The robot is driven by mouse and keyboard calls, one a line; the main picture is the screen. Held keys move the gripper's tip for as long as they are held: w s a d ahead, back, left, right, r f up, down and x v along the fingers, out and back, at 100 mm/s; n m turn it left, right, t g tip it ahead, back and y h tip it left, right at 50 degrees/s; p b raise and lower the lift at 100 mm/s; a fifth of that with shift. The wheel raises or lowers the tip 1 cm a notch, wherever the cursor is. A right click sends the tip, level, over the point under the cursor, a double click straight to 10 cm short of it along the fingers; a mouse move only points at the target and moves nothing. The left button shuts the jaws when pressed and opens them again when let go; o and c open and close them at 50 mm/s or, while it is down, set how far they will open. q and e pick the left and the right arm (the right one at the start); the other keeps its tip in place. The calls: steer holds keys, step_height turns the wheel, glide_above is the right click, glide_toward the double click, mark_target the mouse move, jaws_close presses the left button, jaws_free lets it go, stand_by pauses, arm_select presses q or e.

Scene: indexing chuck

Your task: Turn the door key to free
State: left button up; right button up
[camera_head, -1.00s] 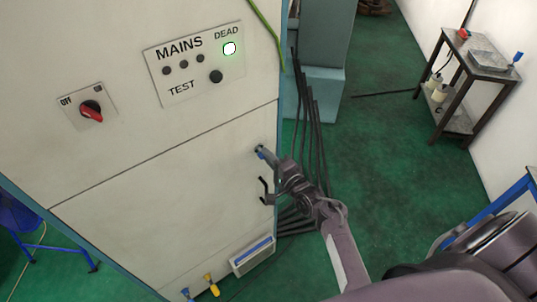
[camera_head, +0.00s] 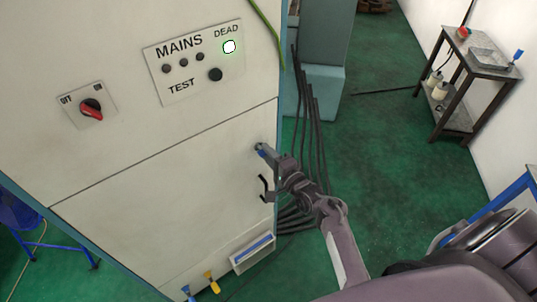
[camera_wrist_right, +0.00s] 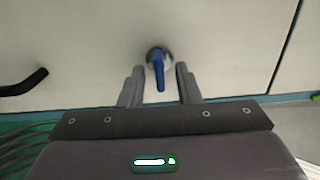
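The door key (camera_wrist_right: 159,72) is a blue tab in a round silver lock on the cream cabinet door. In the wrist view it points nearly straight down the picture. In the head view the key (camera_head: 261,152) is small and partly covered by my gripper, at the right edge of the door. My right gripper (camera_wrist_right: 160,70) is open, one finger on each side of the key, with a visible gap on both sides. It also shows in the head view (camera_head: 266,153) at the lock. My left gripper is out of view.
A black door handle (camera_head: 265,190) sits just below the lock; it also shows at left in the wrist view (camera_wrist_right: 24,84). The cabinet carries a red-knobbed switch (camera_head: 91,109) and a MAINS panel (camera_head: 197,62) with its DEAD lamp lit. Dark cables hang beside the cabinet.

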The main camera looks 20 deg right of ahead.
steer(key=s+d+b, duration=0.1)
steer(key=s, duration=0.6)
steer(key=shift+s+d+b, duration=0.2)
steer(key=shift+s+b, duration=0.1)
steer(key=shift+b, duration=0.05)
steer(key=s+a+f+n+g+b, duration=0.1)
steer(key=s+a+f+n+g, duration=0.3)
steer(key=f, duration=0.7)
steer(key=s+a+f+n+g+b, duration=0.15)
steer(key=s+f, duration=0.35)
steer(key=f, duration=0.6)
steer(key=s+a+f+n+g+b, duration=0.1)
steer(key=s+a+f+n+g, duration=0.3)
steer(key=f, duration=0.7)
steer(key=s+d+f+n+g+h, duration=0.1)
steer(key=s+d+f+n+g, duration=0.1)
steer(key=s+f, duration=0.3)
steer(key=s+d+f+n+g+h+b, duration=0.1)
steer(key=s+f+n, duration=0.3)
steer(key=s, duration=0.9)
steer(key=s+d+f+n+g+h+b, duration=0.1)
steer(key=s+d+f+n+g, duration=0.2)
steer(key=s+f, duration=0.4)
steer(key=shift+s+g, duration=0.55)
steer(key=shift+s, duration=0.55)
